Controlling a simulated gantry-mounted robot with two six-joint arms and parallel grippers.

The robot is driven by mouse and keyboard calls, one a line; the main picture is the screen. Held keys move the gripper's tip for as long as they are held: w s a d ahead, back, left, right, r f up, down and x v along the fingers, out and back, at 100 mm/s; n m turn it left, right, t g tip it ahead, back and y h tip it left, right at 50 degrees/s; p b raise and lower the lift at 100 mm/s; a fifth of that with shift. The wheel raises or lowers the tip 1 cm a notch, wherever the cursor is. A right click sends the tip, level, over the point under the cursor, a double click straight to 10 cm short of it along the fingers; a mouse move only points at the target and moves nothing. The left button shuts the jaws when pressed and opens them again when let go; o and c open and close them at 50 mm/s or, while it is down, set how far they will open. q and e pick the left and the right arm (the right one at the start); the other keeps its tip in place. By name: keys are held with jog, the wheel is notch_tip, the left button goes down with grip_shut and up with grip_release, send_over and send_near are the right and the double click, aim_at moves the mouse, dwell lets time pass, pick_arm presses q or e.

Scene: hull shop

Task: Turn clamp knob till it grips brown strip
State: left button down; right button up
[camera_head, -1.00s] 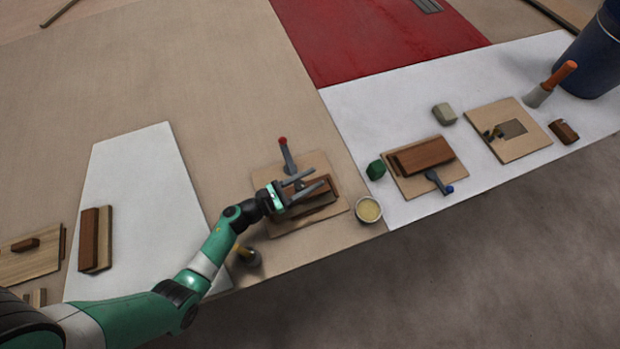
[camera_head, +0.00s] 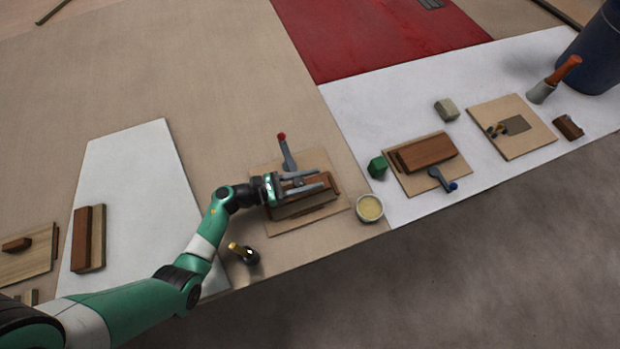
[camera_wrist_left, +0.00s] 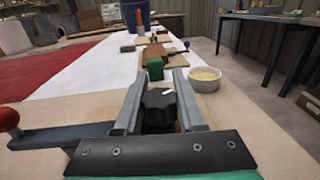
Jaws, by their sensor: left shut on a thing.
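My left gripper (camera_head: 314,180) reaches in from the left over a pale board (camera_head: 275,225). A dark lobed knob (camera_wrist_left: 158,104) sits between its two grey fingers in the left wrist view, and the gripper is shut on it. The brown strip (camera_head: 310,201) lies on the board below the fingers, partly covered by them. I cannot tell whether the clamp presses on the strip. A grey lever with a red end (camera_head: 287,155) stands just behind; its red end (camera_wrist_left: 9,118) shows at the left of the wrist view. My right gripper is not in view.
A bowl of yellowish stuff (camera_head: 370,208) and a green block (camera_head: 377,167) stand just right of the board. A yellow-handled tool (camera_head: 243,254) stands near the front edge. A second board (camera_head: 459,168) with brown wood and a blue-ended lever lies further right.

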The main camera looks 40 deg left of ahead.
pick_arm(q)
jog(key=m+g+h+b, duration=0.1)
jog(key=g+h+b, duration=0.1)
jog(key=b, duration=0.1)
jog(key=m+g+h+b, duration=0.1)
jog(key=m+h+b, duration=0.1)
jog(key=b, duration=0.1)
jog(key=s+d+m+g+h+b, duration=0.1)
jog(key=m+g+b, duration=0.1)
jog(key=shift+f+g+h+b, duration=0.3)
jog(key=shift+f+h+b, duration=0.05)
jog(key=shift+h+b, duration=0.05)
jog(key=shift+s+d+r+m+g+h+b, duration=0.15)
jog(key=shift+r+m+g+h+b, duration=0.15)
jog(key=shift+m+g+h+b, duration=0.35)
jog(key=c, duration=0.5)
grip_release()
jog(key=b+v, duration=0.1)
jog(key=v, duration=1)
jog(key=shift+s+a+r, duration=0.1)
jog(key=shift+a+r, duration=0.15)
jog(key=shift+a, duration=0.1)
